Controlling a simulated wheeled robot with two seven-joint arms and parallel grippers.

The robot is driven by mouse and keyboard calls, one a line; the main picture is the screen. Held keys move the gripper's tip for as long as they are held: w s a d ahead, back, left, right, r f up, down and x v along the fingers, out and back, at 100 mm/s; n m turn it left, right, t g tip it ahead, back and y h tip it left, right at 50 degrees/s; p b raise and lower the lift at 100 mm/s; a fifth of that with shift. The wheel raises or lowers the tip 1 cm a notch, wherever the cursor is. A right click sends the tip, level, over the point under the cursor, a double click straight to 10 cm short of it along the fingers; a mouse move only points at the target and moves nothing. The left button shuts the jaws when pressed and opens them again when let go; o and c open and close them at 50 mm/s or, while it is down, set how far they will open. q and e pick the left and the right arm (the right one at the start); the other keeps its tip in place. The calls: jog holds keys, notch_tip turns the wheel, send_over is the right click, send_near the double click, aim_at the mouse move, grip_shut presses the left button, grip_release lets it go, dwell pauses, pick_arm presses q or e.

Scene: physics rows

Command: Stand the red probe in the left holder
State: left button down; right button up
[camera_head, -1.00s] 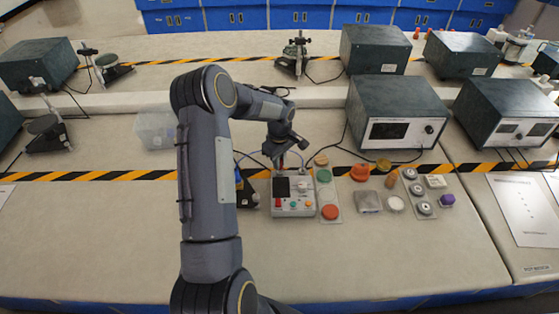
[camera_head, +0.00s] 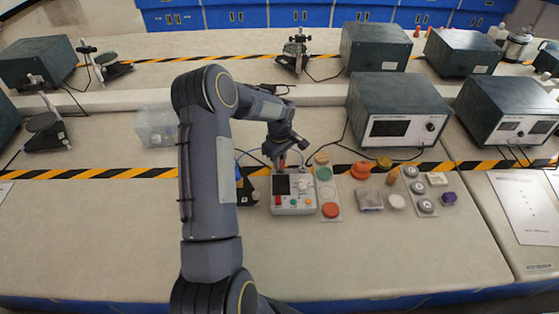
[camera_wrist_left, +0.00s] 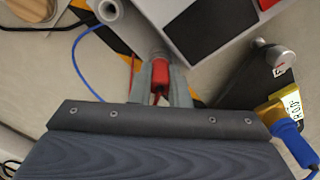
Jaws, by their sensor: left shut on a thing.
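My left gripper (camera_head: 283,160) is above the back edge of the meter box (camera_head: 293,207). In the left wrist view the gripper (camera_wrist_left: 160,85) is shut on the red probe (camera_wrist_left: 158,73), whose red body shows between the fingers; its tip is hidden. A red lead runs beside the fingers. A pale open-topped tube (camera_wrist_left: 109,10), possibly a holder, stands apart from the probe at the upper left of that view. A blue probe (camera_wrist_left: 287,134) sits by a black piece with a yellow label at the right. I cannot tell which part is the left holder.
Coloured discs and pucks lie right of the meter box, including a red-orange disc (camera_head: 330,210). Large instrument boxes (camera_head: 397,108) stand behind them. A clear container (camera_head: 156,128) is at the left. The front of the bench is clear.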

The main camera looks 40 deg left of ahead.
pick_arm(q)
jog(key=shift+f, duration=0.2)
jog(key=c, duration=1.1)
grip_release()
jog(key=shift+o, duration=0.2)
jog(key=shift+r+p, duration=1.7)
jog(key=shift+r, duration=2.05)
